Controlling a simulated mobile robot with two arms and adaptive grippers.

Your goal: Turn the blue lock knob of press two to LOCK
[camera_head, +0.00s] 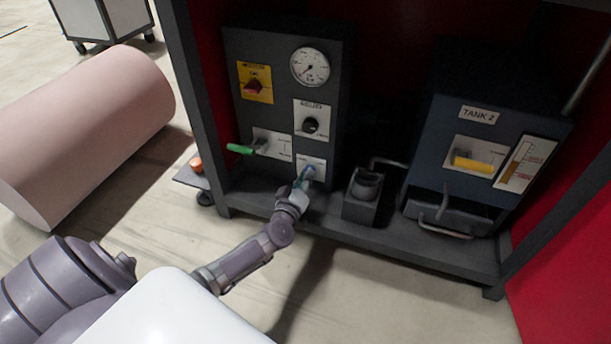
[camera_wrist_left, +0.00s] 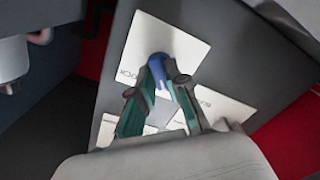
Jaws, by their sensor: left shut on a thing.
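The blue lock knob (camera_head: 309,172) sits on a white label plate (camera_head: 318,163) low on the dark control panel, left of centre in the head view. In the left wrist view the blue knob (camera_wrist_left: 159,72) stands out from its white plate (camera_wrist_left: 190,50), whose lettering is partly hidden and upside down. My left gripper (camera_head: 304,179) reaches up to the knob. Its green and dark fingers (camera_wrist_left: 168,82) are shut on the knob, one on each side. The knob's exact pointing direction is hard to tell. My right gripper does not show.
A cup holder (camera_head: 362,205) and a TANK 2 box (camera_head: 478,150) with yellow handle stand right. A pink cylinder (camera_head: 90,125) lies left.

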